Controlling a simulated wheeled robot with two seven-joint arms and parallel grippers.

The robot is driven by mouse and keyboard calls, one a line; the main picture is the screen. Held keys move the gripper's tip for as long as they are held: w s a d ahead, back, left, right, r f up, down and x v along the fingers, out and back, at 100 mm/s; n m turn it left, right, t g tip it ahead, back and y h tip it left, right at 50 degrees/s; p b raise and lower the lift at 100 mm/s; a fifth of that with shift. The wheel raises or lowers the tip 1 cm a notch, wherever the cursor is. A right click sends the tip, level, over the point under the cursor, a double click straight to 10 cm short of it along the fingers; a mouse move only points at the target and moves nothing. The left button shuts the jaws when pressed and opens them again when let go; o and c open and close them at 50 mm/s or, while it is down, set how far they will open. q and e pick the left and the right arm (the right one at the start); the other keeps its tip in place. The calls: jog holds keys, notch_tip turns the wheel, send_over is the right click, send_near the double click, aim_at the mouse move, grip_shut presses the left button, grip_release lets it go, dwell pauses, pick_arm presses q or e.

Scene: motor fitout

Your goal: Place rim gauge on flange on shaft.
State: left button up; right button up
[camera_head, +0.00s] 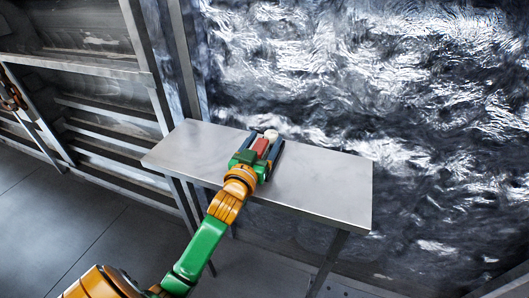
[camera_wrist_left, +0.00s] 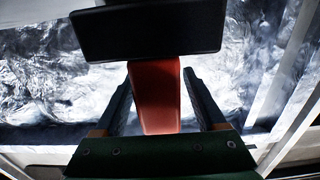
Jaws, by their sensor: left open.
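My left gripper (camera_head: 267,140) is over the grey table in the head view, with its two fingers apart. In the left wrist view, the fingers (camera_wrist_left: 158,76) stand on either side of a red bar (camera_wrist_left: 154,95), with gaps between them and it. The red bar also shows between the fingers in the head view (camera_head: 261,147). A black block (camera_wrist_left: 147,30) lies across the bar's far end in the wrist view. A small whitish round piece (camera_head: 271,134) shows at the fingertips. I cannot tell which of these pieces is the rim gauge, flange or shaft. My right gripper is out of view.
The grey table (camera_head: 325,188) is bare to the right of the gripper and at its left end. A metal rack (camera_head: 105,110) stands at the left. A crumpled, shiny dark wall (camera_head: 400,80) rises behind the table.

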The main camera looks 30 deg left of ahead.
pick_arm(q)
jog(key=shift+w+f, duration=0.1)
jog(key=shift+w, duration=0.1)
jog(key=shift+s, duration=0.2)
jog(key=c, duration=0.5)
grip_shut()
jog(key=shift+r, duration=0.25)
